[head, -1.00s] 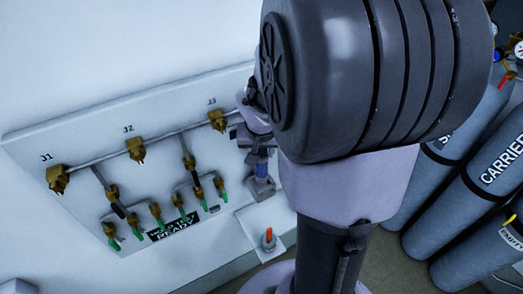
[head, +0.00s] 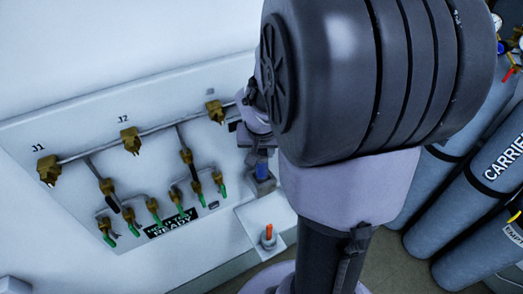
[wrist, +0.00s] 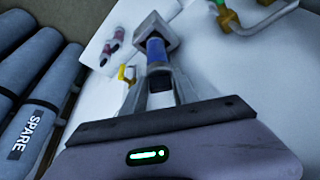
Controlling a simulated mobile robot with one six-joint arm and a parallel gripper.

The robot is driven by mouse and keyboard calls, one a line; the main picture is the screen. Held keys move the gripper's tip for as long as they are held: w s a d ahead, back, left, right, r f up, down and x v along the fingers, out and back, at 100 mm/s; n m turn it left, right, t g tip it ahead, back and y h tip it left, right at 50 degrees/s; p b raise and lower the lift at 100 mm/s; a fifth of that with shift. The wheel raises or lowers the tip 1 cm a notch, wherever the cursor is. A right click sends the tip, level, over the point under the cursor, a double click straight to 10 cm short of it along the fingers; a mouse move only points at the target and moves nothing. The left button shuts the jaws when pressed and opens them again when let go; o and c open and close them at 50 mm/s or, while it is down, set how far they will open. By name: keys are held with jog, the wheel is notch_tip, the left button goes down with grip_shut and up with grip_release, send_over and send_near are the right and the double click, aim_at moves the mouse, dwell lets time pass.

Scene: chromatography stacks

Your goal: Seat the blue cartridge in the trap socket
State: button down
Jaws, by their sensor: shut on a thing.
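The blue cartridge (wrist: 157,51) is held between the two fingers of my gripper (wrist: 158,78) in the wrist view. Its far end meets or lies just in front of a grey square block, which looks like the trap socket (wrist: 143,31). In the head view the blue cartridge (head: 262,171) shows below my gripper (head: 260,152), directly above the grey socket block (head: 264,186). It looks lined up with the block. I cannot tell how deep its end sits, as the contact is hidden.
A panel of brass fittings and pipes (head: 130,141) is on the left. Grey gas cylinders (head: 475,190) stand on the right. My arm covers the middle.

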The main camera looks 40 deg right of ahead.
jog(key=shift+f+b, duration=0.3)
jog(key=shift+f, duration=0.1)
jog(key=shift+r, duration=0.1)
jog(key=shift+c, duration=2.3)
grip_release()
notch_tip(320, 180, up, 7)
jog(key=p, duration=0.5)
